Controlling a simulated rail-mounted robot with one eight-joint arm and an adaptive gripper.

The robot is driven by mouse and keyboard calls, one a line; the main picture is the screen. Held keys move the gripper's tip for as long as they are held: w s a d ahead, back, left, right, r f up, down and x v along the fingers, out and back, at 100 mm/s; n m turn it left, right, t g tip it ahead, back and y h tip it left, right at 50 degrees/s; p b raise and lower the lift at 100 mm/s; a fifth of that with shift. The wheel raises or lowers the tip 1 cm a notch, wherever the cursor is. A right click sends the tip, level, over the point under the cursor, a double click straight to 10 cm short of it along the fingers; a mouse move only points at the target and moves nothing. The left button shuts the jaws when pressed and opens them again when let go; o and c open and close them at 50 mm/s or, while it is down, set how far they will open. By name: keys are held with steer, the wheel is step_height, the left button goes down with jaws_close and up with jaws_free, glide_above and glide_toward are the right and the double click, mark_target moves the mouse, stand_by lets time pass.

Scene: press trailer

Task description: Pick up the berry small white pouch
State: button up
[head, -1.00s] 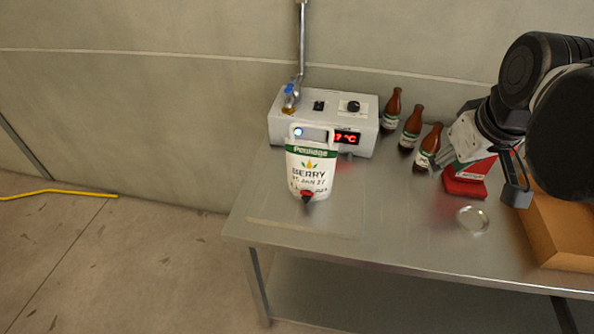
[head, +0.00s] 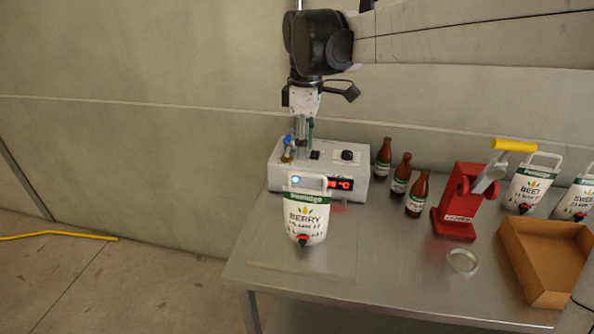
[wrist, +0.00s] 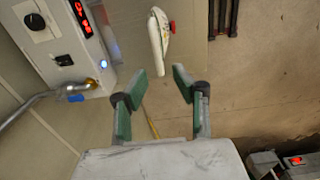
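The berry small white pouch (head: 306,219) stands upright on the steel table, in front of the white box with the red display. It has a white handle loop, a green band and a red tap low on its front. My gripper (head: 303,135) is above and behind it, over the back of the white box, pointing down. In the wrist view the pouch (wrist: 159,42) shows edge-on, ahead of the fingertips and apart from them. My gripper (wrist: 160,78) is open there, with nothing between its green-padded fingers.
The white box (head: 325,163) has a metal pipe and blue-handled valve (head: 288,140) close to my gripper. Brown bottles (head: 401,173), a red press (head: 463,205), a clear ring (head: 463,261), a cardboard tray (head: 518,258) and another pouch (head: 529,188) stand to the right. The table's front left is clear.

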glide_toward(307, 191)
steer(key=f, duration=0.5)
steer(key=shift+a, duration=0.4)
steer(key=shift+w+d+f+p, duration=0.1)
steer(key=shift+f+p, duration=0.1)
steer(key=shift+f, duration=0.7)
steer(key=shift+d+f+p, duration=0.15)
steer(key=shift+f, duration=0.75)
steer(key=shift+w+d+f+p, duration=0.1)
steer(key=shift+f+p, duration=0.1)
steer(key=shift+f, duration=0.7)
jaws_close()
